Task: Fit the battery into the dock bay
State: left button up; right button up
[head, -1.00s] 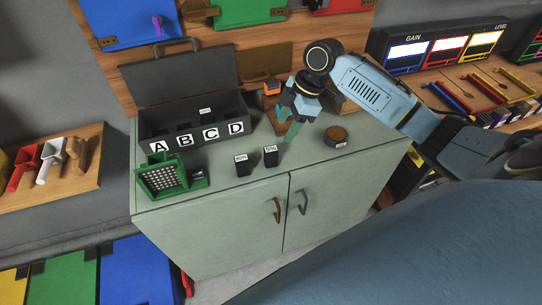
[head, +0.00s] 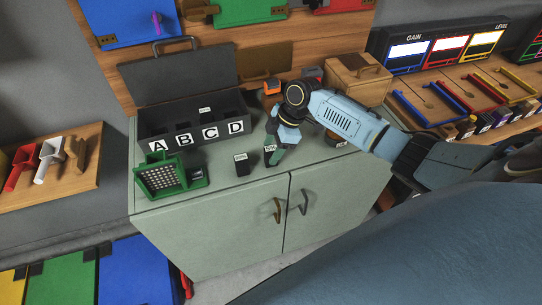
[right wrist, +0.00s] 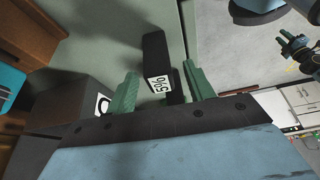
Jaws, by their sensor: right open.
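The dark dock box (head: 218,144) with bays marked A to D stands at the back of the cabinet top, lid up. A block with a white label shows inside it near C. A black battery (head: 242,168) stands upright in front of the box. What seems my left gripper (right wrist: 293,44) shows small in the wrist view.
A green tray with a grid (head: 185,187) sits at the left front of the cabinet top (head: 225,195). An orange item (head: 272,86) and a wooden box (head: 358,80) stand behind my right arm. A round brown item (head: 334,139) is partly hidden by it.

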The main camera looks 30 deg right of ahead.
jog(key=shift+a+f, duration=0.2)
jog(key=shift+f, duration=0.35)
grip_shut()
